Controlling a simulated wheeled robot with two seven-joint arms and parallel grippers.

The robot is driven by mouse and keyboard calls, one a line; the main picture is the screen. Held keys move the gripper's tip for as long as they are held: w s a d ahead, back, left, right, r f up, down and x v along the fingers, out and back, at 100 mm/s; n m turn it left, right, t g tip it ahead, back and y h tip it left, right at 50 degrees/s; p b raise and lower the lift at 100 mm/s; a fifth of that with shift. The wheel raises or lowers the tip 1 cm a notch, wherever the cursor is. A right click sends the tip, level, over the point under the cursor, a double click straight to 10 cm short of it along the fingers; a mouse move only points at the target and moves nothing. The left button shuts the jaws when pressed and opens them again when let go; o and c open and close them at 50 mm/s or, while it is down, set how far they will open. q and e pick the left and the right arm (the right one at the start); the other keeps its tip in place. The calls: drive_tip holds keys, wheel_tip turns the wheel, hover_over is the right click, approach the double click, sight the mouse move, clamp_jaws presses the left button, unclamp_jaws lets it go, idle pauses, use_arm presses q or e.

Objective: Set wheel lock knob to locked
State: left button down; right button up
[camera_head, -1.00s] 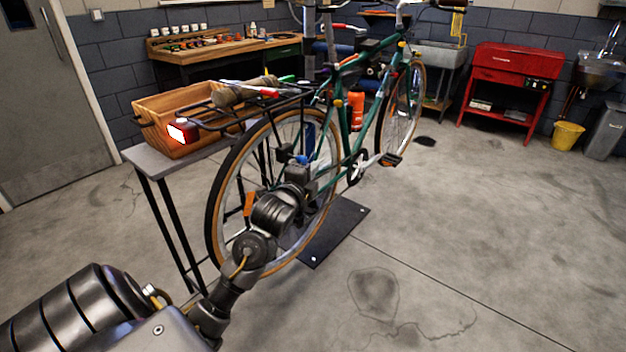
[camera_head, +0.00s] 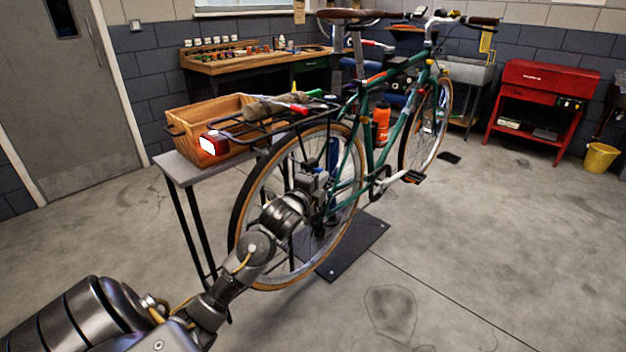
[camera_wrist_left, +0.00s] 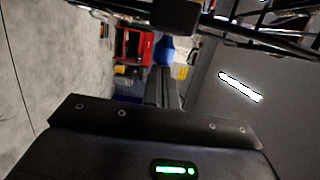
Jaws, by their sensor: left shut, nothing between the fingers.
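A teal bike (camera_head: 385,130) stands with its rear wheel (camera_head: 245,225) nearest me. My left arm reaches to the rear wheel's hub area. My left gripper (camera_head: 318,178) is beside the wheel and covers part of it. In the left wrist view my left gripper (camera_wrist_left: 165,90) is shut and holds nothing. A dark blocky part (camera_wrist_left: 180,15) is close ahead of the fingertips; I cannot tell if it is touched. I cannot make out the wheel lock knob for certain, nor its setting. My right gripper is not in view.
A grey side table (camera_head: 180,168) with a wooden crate (camera_head: 190,128) stands left of the wheel. A dark floor plate (camera_head: 350,258) lies under the bike. A workbench (camera_head: 235,62) and a red cabinet (camera_head: 545,80) are at the back.

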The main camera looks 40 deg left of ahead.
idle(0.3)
use_arm(q)
drive_tip(key=s+d, duration=0.5)
drive_tip(key=s, duration=0.5)
drive_tip(key=shift+d, duration=0.4)
